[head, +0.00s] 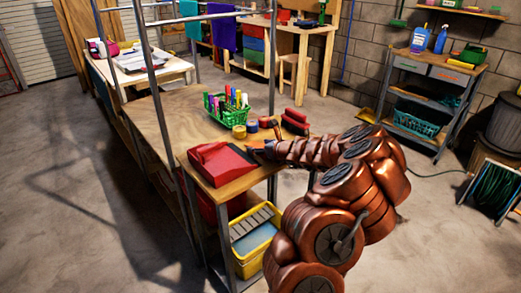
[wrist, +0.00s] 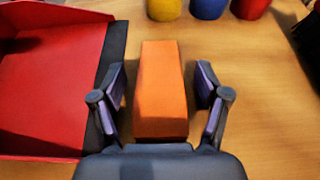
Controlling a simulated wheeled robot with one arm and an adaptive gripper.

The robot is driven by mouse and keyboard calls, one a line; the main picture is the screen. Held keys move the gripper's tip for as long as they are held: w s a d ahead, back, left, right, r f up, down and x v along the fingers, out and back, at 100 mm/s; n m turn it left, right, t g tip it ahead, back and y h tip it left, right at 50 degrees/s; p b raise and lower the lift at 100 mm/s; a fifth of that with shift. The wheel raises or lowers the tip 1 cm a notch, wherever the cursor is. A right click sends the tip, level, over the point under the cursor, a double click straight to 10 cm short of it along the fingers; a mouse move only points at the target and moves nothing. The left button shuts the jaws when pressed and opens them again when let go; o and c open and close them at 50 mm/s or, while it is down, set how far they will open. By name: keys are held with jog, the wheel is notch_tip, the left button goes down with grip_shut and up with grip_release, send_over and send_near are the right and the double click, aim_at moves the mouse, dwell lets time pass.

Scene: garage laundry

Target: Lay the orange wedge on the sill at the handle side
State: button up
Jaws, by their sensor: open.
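The orange wedge (wrist: 162,92) lies on the wooden bench top in the wrist view, with its long side pointing away from me. My gripper (wrist: 160,88) is open, one finger on each side of the wedge, with gaps showing. In the head view my gripper (head: 258,150) is low over the bench's near end and I cannot make out the wedge there. A red pan-like piece (wrist: 45,85) with a dark strip (wrist: 113,60) along its right edge lies left of the gripper; it also shows in the head view (head: 212,163). I cannot tell which part is the sill or handle side.
Blue (wrist: 209,7), yellow (wrist: 164,8) and red (wrist: 250,7) round items stand beyond the wedge. A green basket of markers (head: 226,106) and red blocks (head: 295,122) are farther back. Metal posts (head: 152,80) rise along the bench. A yellow bin (head: 254,240) is below.

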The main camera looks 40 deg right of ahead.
jog(key=shift+w, duration=0.15)
jog(key=shift+c, duration=0.2)
jog(key=c, duration=1.3)
